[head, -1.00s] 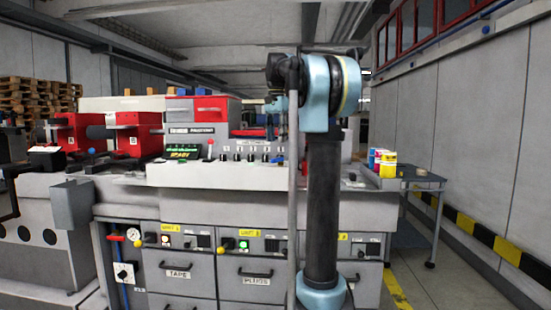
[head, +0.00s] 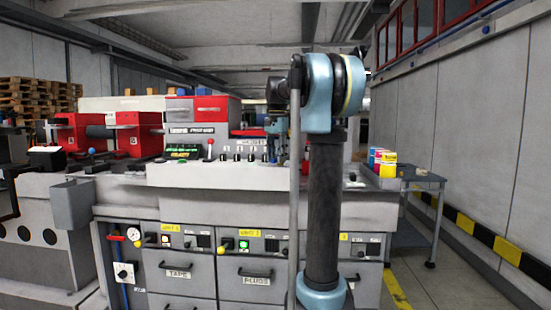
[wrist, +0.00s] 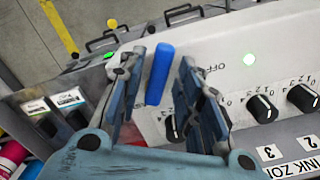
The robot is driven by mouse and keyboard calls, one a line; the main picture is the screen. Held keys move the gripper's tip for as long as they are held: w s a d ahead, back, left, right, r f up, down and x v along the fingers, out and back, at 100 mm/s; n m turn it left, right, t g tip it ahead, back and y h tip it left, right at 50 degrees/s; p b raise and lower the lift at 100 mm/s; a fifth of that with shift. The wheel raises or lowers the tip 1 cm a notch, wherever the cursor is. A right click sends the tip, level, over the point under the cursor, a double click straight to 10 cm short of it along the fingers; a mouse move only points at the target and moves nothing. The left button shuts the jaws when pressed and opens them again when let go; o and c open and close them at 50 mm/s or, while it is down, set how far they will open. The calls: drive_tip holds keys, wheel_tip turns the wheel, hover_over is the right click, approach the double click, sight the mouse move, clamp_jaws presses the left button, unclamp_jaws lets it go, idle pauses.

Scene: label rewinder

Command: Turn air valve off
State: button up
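A blue lever handle (wrist: 159,74) stands on the white control panel (wrist: 228,60), close to a printed "OFF" mark. In the wrist view it lies between the two fingers of my gripper (wrist: 161,64), with gaps visible on both sides. My gripper is open, and no contact with the handle is clear. The handle's base is partly hidden by my right finger. In the head view my gripper (head: 278,148) points down at the panel's right part, partly hidden by my arm. A red handle (head: 116,238) on blue piping sits at the machine's lower left, beside a gauge (head: 133,234).
A lever with a red ball (head: 210,145) stands farther left. A side table (head: 425,178) with ink cans (head: 388,165) is at right.

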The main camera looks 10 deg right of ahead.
clamp_jaws()
drive_tip(key=shift+w+a+m, duration=0.1)
drive_tip(key=shift+m, duration=0.3)
drive_tip(key=m, duration=0.1)
drive_tip(key=w+m, duration=0.1)
drive_tip(key=m, duration=0.3)
drive_tip(key=shift+w+a, duration=0.15)
drive_tip(key=shift+a, duration=0.2)
drive_tip(key=m, duration=0.2)
drive_tip(key=w+m, duration=0.1)
drive_tip(key=m, duration=0.3)
drive_tip(key=shift+w, duration=0.25)
drive_tip(key=shift+o, duration=1.9)
unclamp_jaws()
drive_tip(key=shift+w, duration=0.1)
